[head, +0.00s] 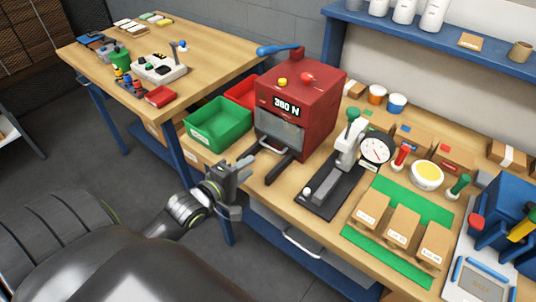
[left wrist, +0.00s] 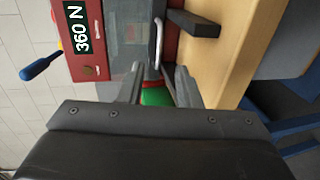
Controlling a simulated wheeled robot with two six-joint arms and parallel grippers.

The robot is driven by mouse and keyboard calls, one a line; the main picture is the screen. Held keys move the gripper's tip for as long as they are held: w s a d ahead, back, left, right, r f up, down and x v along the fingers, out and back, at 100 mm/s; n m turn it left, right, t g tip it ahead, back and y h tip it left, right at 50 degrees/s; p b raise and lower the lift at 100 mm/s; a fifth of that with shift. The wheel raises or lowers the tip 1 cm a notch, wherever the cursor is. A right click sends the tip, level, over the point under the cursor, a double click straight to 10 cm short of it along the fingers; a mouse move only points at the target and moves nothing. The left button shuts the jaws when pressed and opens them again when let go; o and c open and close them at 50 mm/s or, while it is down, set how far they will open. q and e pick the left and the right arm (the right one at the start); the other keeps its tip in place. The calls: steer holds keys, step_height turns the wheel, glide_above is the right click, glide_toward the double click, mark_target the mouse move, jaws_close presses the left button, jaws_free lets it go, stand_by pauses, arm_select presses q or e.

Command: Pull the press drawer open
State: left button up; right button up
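The red press (head: 300,95) stands on the workbench with a "360 N" display on its front. Its grey see-through front panel (head: 280,130) sits low on that face, seemingly flush. A pale bar handle (head: 270,147) sticks out near the panel's bottom. My left gripper (head: 243,173) is in front of the bench edge, short of the handle, and touches nothing I can see. In the left wrist view its two fingers (left wrist: 160,72) are apart and empty, with the handle (left wrist: 158,40) beyond them, roughly between the tips. My right gripper is not in view.
A green bin (head: 218,124) and a red bin (head: 242,91) stand left of the press. A dark bar (head: 280,169) juts from the press base beside the handle. A lever stand (head: 340,165) is to the right. A bench drawer handle (head: 303,244) is below.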

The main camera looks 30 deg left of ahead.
arm_select(q)
steer(key=x, duration=0.9)
steer(key=shift+w+d+f, duration=0.1)
steer(key=shift+w, duration=0.25)
jaws_close()
